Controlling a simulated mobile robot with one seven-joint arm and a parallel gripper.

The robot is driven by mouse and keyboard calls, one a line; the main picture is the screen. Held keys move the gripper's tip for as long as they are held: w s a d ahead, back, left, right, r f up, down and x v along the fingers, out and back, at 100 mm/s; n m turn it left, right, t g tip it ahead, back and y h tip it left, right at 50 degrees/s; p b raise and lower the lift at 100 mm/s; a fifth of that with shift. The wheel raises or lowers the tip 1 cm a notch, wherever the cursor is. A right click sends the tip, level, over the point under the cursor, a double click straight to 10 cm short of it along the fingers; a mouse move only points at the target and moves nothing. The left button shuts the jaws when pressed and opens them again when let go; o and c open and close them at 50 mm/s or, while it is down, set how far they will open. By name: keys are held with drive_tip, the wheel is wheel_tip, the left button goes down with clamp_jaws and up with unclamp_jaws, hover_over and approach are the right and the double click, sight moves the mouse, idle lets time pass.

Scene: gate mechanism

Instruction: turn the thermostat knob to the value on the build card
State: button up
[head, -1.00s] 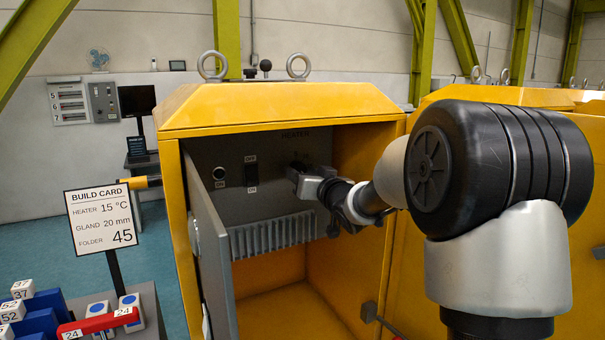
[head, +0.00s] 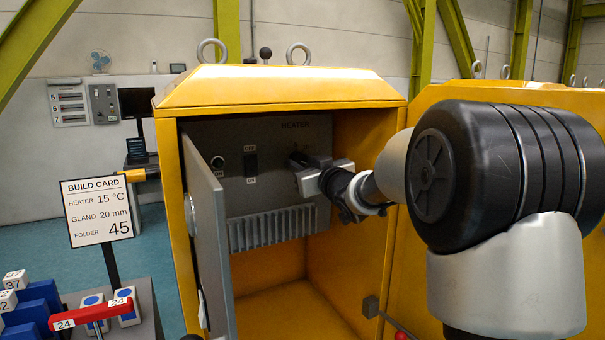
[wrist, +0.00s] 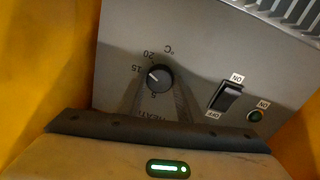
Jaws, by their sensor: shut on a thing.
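The thermostat knob (wrist: 160,78) is a small round black dial with a white pointer line on the grey heater panel (wrist: 225,55). In the wrist view its pointer aims toward the 15 mark; I cannot tell whether it lines up exactly. My gripper (wrist: 161,92) is shut on the knob, with its fingers on either side of it. In the head view my gripper (head: 298,162) reaches into the open yellow cabinet and hides the knob. The build card (head: 97,211) at the left reads HEATER 15 °C, GLAND 20 mm, FOLDER 45.
A black rocker switch (wrist: 227,97) and a round indicator (wrist: 254,115) sit beside the knob. The cabinet door (head: 207,235) stands open at the left. A vent grille (head: 270,230) lies below the panel. A red handle (head: 95,313) is at the lower left.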

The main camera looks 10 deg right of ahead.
drive_tip(key=shift+n+b, duration=1.65)
drive_tip(key=shift+n, duration=0.75)
drive_tip(key=o, duration=1.1)
drive_tip(key=shift+c, duration=0.2)
drive_tip(key=shift+s, duration=0.1)
drive_tip(key=p+v, duration=0.1)
drive_tip(key=v, duration=1.6)
drive_tip(key=shift+f, duration=0.2)
drive_tip(key=shift+s+d, duration=0.1)
drive_tip(key=shift+d, duration=0.05)
